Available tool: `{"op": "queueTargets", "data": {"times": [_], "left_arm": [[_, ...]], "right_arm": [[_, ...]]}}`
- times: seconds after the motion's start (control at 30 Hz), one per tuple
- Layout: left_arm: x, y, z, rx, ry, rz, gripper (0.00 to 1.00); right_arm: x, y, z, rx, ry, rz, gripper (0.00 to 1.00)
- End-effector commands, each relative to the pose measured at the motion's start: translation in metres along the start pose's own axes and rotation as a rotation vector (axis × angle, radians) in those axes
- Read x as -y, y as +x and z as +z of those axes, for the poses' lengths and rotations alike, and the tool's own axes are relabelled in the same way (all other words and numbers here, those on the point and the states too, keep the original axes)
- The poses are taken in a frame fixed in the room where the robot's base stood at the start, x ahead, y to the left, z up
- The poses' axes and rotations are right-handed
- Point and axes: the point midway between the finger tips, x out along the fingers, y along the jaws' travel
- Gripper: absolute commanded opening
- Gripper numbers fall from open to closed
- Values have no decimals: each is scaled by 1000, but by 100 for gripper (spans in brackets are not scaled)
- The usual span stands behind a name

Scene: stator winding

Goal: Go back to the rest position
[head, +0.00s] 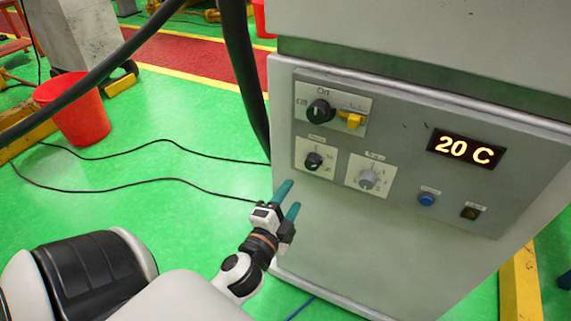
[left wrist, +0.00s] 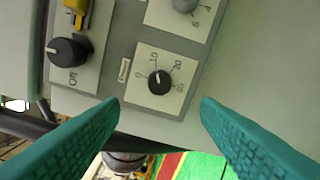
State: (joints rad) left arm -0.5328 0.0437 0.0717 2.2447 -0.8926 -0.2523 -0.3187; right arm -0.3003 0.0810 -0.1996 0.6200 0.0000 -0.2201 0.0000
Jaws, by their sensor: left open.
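My left gripper (head: 287,197) has teal fingers and is open and empty, in front of the lower left of the grey control panel (head: 400,200). In the left wrist view its two fingers (left wrist: 161,112) stand wide apart, with nothing between them. A small black knob (head: 314,160) on a white plate is just above the fingers in the head view; it also shows in the left wrist view (left wrist: 159,82). The fingers look apart from the knob. My right gripper is not in view.
The panel also bears a black on/off knob (head: 319,111), a yellow switch (head: 354,120), a grey knob (head: 369,179), a blue button (head: 427,199) and a display (head: 466,149) reading 20 C. A red bucket (head: 75,110) and black cables (head: 150,182) are on the green floor at left.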

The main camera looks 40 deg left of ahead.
Motion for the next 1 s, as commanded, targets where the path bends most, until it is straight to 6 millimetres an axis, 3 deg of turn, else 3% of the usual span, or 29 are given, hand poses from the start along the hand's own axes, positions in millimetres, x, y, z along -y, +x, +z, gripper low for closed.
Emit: {"op": "queueTargets", "data": {"times": [0.2,0.8,0.87,0.97,1.0], "left_arm": [[0,-18,0,0,0,1,57],[2,-19,0,0,-2,-5,57],[12,-17,-2,-2,-15,-24,57],[50,-14,-8,-14,-63,-101,57],[74,-14,-11,-23,-94,-148,57]], "right_arm": [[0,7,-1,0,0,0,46],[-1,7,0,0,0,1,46],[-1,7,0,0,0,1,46],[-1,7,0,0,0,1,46],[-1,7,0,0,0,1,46]]}}
